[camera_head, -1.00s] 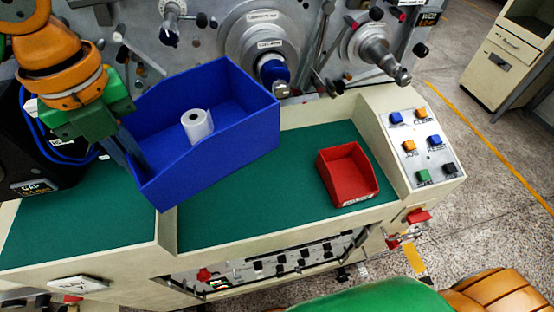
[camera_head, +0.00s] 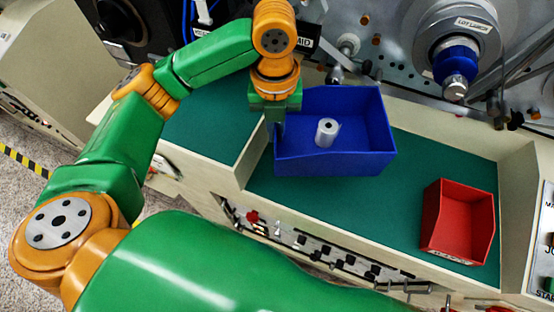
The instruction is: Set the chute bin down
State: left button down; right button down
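The fingertips are partly hidden by the wall. My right gripper is out of view.
A smaller red bin (camera_head: 455,250) sits on the mat to the right, with clear mat between the bins. The grey machine face with a blue-capped spindle (camera_head: 455,75) rises behind.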

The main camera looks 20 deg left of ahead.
pick_arm(q)
jog(key=f+p, duration=0.1)
jog(key=f, duration=1)
jog(key=shift+s, duration=0.2)
jog(key=shift+f, duration=0.1)
jog(key=c, duration=1.1)
grip_release()
jog(key=shift+o, duration=0.2)
notch_tip(320, 180, up, 12)
jog(key=shift+r+b, duration=0.15)
jog(key=shift+b, duration=0.25)
jog(key=shift+s, duration=0.1)
